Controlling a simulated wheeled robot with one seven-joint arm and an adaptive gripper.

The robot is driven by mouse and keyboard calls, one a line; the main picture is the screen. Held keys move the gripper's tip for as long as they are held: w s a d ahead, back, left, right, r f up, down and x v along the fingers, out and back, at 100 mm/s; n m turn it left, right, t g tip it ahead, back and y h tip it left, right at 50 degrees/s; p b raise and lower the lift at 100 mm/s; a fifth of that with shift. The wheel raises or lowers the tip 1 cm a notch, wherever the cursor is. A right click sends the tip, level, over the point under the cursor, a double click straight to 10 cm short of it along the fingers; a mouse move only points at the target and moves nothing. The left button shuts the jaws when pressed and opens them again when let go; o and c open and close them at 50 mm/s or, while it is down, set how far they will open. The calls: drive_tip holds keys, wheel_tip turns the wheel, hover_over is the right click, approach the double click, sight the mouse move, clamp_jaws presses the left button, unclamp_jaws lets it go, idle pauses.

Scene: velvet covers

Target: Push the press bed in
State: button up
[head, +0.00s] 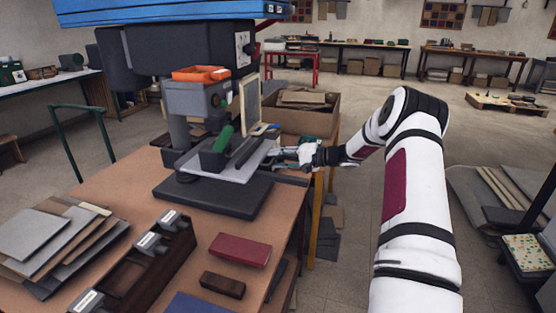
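The press stands on the wooden table, with a dark upper body, a grey head (195,99) and a green-handled part (223,138). Its bed appears to be the light grey plate (235,174), which sticks out toward the front right over a black base (215,198). My gripper (280,157) is at the right end of this plate, with the arm reaching in from the right. Its fingers are small and overlap the plate's edge in the picture. I cannot tell whether they touch it or are open or shut.
The wooden table (128,200) also holds grey sheets (62,240), a dark rack (150,262), a red block (240,250) and a brown block (222,285). An open cardboard box (308,122) stands behind my gripper.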

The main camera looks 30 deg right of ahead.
sight(265, 157)
drive_tip(key=shift+w, duration=0.1)
clamp_jaws()
drive_tip(key=b+x, duration=0.1)
drive_tip(key=x, duration=0.1)
drive_tip(key=r+x, duration=0.1)
drive_tip(key=x, duration=0.1)
drive_tip(key=shift+w+a+b, duration=0.2)
drive_tip(key=shift+b, duration=0.2)
unclamp_jaws()
drive_tip(key=shift+f, duration=0.1)
